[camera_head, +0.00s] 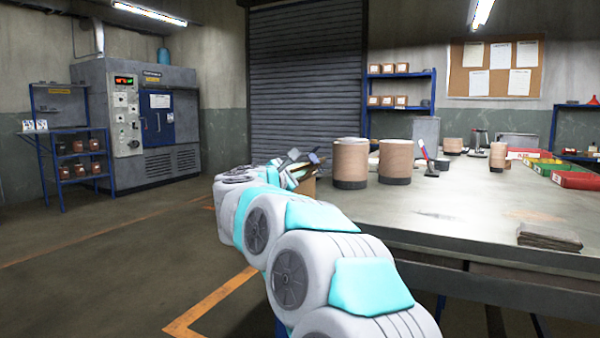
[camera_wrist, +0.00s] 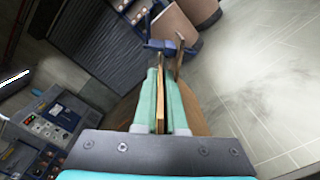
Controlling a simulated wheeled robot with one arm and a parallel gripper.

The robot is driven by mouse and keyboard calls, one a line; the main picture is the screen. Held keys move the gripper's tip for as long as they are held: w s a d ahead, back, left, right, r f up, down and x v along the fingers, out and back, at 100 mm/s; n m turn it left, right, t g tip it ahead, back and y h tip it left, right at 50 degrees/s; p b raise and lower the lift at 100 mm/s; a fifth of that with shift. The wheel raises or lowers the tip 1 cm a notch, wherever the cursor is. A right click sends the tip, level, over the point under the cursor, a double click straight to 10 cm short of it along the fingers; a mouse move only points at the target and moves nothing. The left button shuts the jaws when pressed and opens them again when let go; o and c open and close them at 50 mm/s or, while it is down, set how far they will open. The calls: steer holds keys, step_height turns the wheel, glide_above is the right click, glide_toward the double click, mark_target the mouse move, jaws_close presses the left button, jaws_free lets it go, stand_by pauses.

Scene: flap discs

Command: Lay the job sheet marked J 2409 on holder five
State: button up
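My gripper (camera_wrist: 162,85) reaches over the left end of the workbench. Its two teal fingers are close together. A thin tan strip (camera_wrist: 160,108) shows edge-on between them; whether they grip it or it lies beyond them cannot be told. A brown box-like thing (camera_head: 307,187) is below and beside my gripper at the bench end. A blue part and a small brown plate (camera_wrist: 179,55) show just past the fingertips. No J 2409 mark is readable, and no holder can be made out as number five.
The workbench (camera_head: 460,210) carries two large brown drums (camera_head: 350,160), (camera_head: 394,160), a brush-like tool (camera_head: 427,158), a dark folded stack (camera_head: 548,237) and red and green trays (camera_head: 575,178). Its middle is clear. Papers hang on a corkboard (camera_head: 495,68). A control cabinet (camera_head: 140,120) stands left.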

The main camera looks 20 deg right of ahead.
steer(key=shift+o, duration=1)
steer(key=shift+f, duration=0.1)
steer(key=shift+s+a+f, duration=0.1)
steer(key=b+v, duration=0.1)
steer(key=v, duration=0.5)
steer(key=shift+a+b, duration=0.15)
steer(key=shift+b, duration=0.2)
steer(key=shift+s+a, duration=0.45)
steer(key=shift+a, duration=0.1)
